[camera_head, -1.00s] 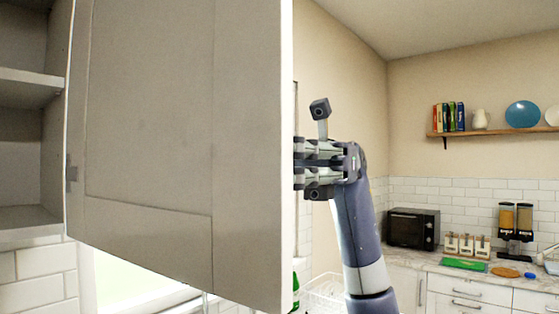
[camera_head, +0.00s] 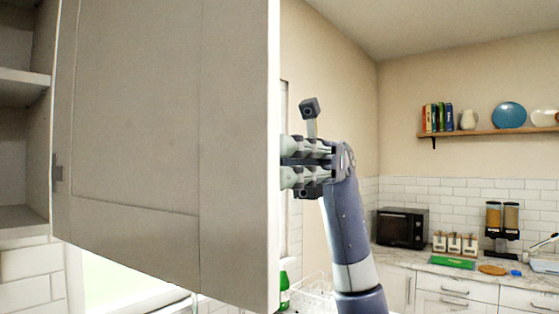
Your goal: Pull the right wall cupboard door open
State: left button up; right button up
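The wall cupboard door (camera_head: 135,120) is a grey panelled door standing wide open in the head view. It fills the left and middle of the picture, with a hinge (camera_head: 58,173) at its left edge. My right gripper (camera_head: 290,162) is at the door's free right edge, fingers pointing left, one above the other with a gap between them. Its fingertips are hidden behind the door, so I cannot tell whether they touch it or grip anything. No handle shows on the visible door face. My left gripper is not in view.
Open cupboard shelves (camera_head: 25,85) show at the far left. Beyond my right arm are a dish rack (camera_head: 312,296), a green bottle (camera_head: 284,290), a black microwave (camera_head: 402,228) on the counter and a wall shelf (camera_head: 490,133) of crockery. The air right of my arm is free.

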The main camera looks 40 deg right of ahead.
jog(key=v, duration=1.1)
jog(key=shift+d, duration=0.35)
jog(key=shift+f, duration=0.1)
